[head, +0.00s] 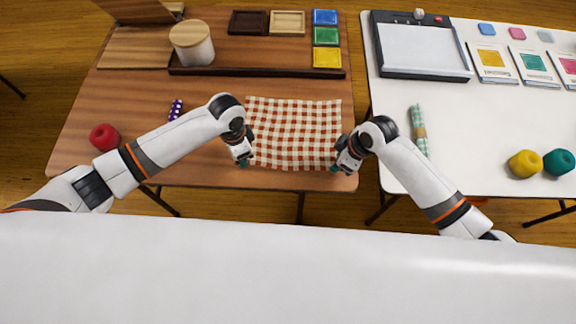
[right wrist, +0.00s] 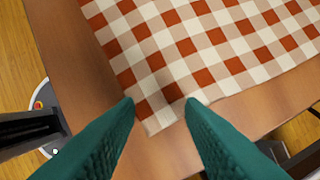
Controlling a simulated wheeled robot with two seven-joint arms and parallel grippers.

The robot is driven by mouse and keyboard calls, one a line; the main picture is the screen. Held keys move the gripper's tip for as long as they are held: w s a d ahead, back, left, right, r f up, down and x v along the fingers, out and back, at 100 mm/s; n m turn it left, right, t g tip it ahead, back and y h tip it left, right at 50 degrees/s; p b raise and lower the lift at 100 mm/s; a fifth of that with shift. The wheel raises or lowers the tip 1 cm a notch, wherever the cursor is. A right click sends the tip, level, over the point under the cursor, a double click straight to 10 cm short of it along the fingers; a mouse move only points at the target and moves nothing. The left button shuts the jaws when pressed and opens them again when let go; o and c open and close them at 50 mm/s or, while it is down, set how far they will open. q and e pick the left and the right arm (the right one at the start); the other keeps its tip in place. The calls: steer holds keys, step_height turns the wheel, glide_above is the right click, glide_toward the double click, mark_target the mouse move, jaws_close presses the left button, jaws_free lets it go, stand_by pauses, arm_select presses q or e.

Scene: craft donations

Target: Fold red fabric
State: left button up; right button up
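The red-and-white checked fabric (head: 294,132) lies spread out, mostly flat, on the wooden table. In the right wrist view the fabric (right wrist: 215,45) shows one corner between my fingers. My right gripper (head: 337,167) is at the fabric's near right corner; in the right wrist view its teal fingers (right wrist: 160,102) are apart, one on each side of the corner. My left gripper (head: 243,163) is at the near left corner of the fabric. Its fingertips are too small to tell whether they are open or shut.
A red yarn ball (head: 104,137) and a purple dotted roll (head: 176,110) lie left of the fabric. A dark rail (head: 255,72), a lidded jar (head: 193,45) and coloured trays (head: 326,36) stand behind it. A white table (head: 470,120) stands right, across a narrow gap.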

arm_select(q)
jaws_close()
arm_select(e)
jaws_close()
